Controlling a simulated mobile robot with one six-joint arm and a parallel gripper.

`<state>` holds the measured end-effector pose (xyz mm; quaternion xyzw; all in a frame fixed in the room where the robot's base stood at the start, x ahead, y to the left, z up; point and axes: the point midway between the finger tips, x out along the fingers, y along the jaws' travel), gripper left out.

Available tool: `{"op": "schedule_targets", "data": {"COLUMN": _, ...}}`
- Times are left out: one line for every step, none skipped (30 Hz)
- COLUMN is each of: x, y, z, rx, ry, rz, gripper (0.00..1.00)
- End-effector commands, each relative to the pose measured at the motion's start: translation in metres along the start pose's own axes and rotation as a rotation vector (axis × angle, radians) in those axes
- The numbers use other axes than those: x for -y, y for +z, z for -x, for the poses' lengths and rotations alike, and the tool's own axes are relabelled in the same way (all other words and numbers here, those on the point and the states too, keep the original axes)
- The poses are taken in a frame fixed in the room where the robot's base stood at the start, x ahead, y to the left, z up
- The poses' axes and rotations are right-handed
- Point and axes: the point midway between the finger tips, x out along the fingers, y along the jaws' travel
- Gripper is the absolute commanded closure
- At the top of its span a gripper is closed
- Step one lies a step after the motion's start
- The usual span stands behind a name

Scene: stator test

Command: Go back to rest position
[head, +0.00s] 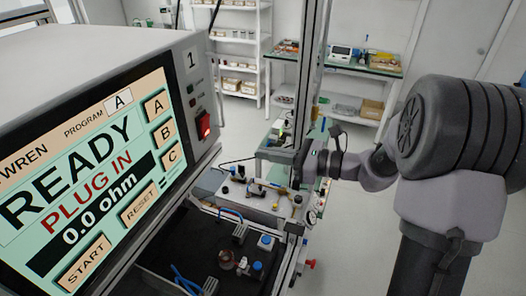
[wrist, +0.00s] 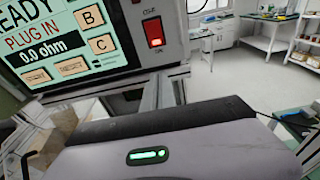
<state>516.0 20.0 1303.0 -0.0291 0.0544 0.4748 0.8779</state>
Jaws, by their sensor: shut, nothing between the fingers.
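My gripper (head: 301,166) is near the middle of the head view, at the end of my arm reaching in from the right. It is beside an upright metal post, in front of the tester's right side. It is shut and holds nothing; its fingers are small and partly hidden in the head view. In the wrist view, the grey housing with a lit green strip (wrist: 148,155) fills the bottom, and no fingertips show. The tester (head: 95,165) fills the left of the head view; its screen reads READY, PLUG IN, 0.0 ohm, program A.
A red switch (head: 204,124) sits on the tester's side. White shelves (head: 240,50) are at the back. Floor between is clear.

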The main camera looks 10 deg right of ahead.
Motion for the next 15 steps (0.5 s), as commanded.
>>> {"op": "schedule_targets", "data": {"x": 0.0, "y": 0.0, "z": 0.0, "rx": 0.0, "ry": 0.0, "rz": 0.0, "gripper": 1.0}}
{"op": "schedule_targets", "data": {"x": 0.0, "y": 0.0, "z": 0.0, "rx": 0.0, "ry": 0.0, "rz": 0.0, "gripper": 1.0}}
{"op": "schedule_targets", "data": {"x": 0.0, "y": 0.0, "z": 0.0, "rx": 0.0, "ry": 0.0, "rz": 0.0, "gripper": 1.0}}
{"op": "schedule_targets", "data": {"x": 0.0, "y": 0.0, "z": 0.0, "rx": 0.0, "ry": 0.0, "rz": 0.0, "gripper": 1.0}}
{"op": "schedule_targets", "data": {"x": 0.0, "y": 0.0, "z": 0.0, "rx": 0.0, "ry": 0.0, "rz": 0.0, "gripper": 1.0}}
{"op": "schedule_targets", "data": {"x": 0.0, "y": 0.0, "z": 0.0, "rx": 0.0, "ry": 0.0, "rz": 0.0, "gripper": 1.0}}
{"op": "schedule_targets", "data": {"x": 0.0, "y": 0.0, "z": 0.0, "rx": -0.001, "ry": 0.001, "rz": 0.001, "gripper": 1.0}}
{"op": "schedule_targets", "data": {"x": -0.002, "y": 0.0, "z": -0.001, "rx": -0.005, "ry": 0.006, "rz": 0.008, "gripper": 1.0}}
{"op": "schedule_targets", "data": {"x": -0.01, "y": -0.002, "z": -0.004, "rx": -0.023, "ry": 0.025, "rz": 0.033, "gripper": 1.0}}
{"op": "schedule_targets", "data": {"x": -0.022, "y": -0.005, "z": -0.007, "rx": -0.048, "ry": 0.053, "rz": 0.067, "gripper": 1.0}}
{"op": "schedule_targets", "data": {"x": -0.038, "y": -0.009, "z": -0.01, "rx": -0.085, "ry": 0.09, "rz": 0.116, "gripper": 1.0}}
{"op": "schedule_targets", "data": {"x": -0.067, "y": -0.018, "z": -0.014, "rx": -0.151, "ry": 0.157, "rz": 0.209, "gripper": 1.0}}
{"op": "schedule_targets", "data": {"x": -0.091, "y": -0.027, "z": -0.015, "rx": -0.211, "ry": 0.216, "rz": 0.299, "gripper": 1.0}}
{"op": "schedule_targets", "data": {"x": -0.118, "y": -0.041, "z": -0.013, "rx": -0.282, "ry": 0.281, "rz": 0.405, "gripper": 1.0}}
{"op": "schedule_targets", "data": {"x": -0.153, "y": -0.062, "z": -0.006, "rx": -0.381, "ry": 0.371, "rz": 0.566, "gripper": 1.0}}
